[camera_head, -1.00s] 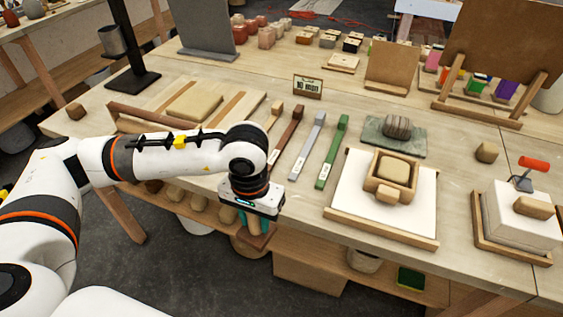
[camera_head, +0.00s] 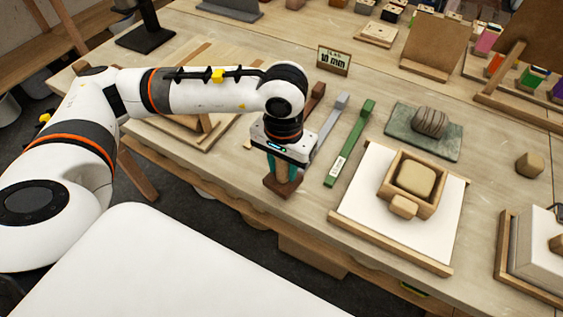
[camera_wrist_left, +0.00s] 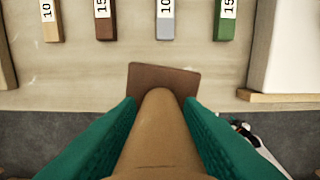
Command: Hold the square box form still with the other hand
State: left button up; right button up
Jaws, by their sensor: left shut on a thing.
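The square box form (camera_head: 425,208) is a small wooden frame around a tan clay block (camera_head: 415,179). It sits on a white board with a wooden front strip. A tan rounded piece (camera_head: 404,206) is at its front side. My left gripper (camera_head: 283,168) has teal fingers shut on the tan handle of a tool with a flat brown plate (camera_head: 283,186). It is left of the form, apart from it, at the table's front edge. In the left wrist view the handle (camera_wrist_left: 160,135) is between the fingers and the brown plate (camera_wrist_left: 165,78) lies beyond. My right gripper is not in view.
Labelled strips lie beyond the gripper, among them a grey one (camera_head: 329,121) and a green one (camera_head: 350,144). A striped stone (camera_head: 430,122) rests on a green slab (camera_head: 402,131) behind the form. A sign (camera_head: 333,60) stands further back.

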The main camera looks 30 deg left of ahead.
pick_arm(q)
jog(key=w+d+r, duration=0.3)
jog(key=d, duration=0.5)
jog(key=w+d+r, duration=0.3)
jog(key=w+d, duration=0.1)
jog(key=d, duration=0.4)
jog(key=w+d+r, duration=0.3)
jog(key=w+d, duration=0.1)
jog(key=d, duration=0.4)
jog(key=shift+w+d, duration=0.25)
jog(key=shift+d, duration=0.1)
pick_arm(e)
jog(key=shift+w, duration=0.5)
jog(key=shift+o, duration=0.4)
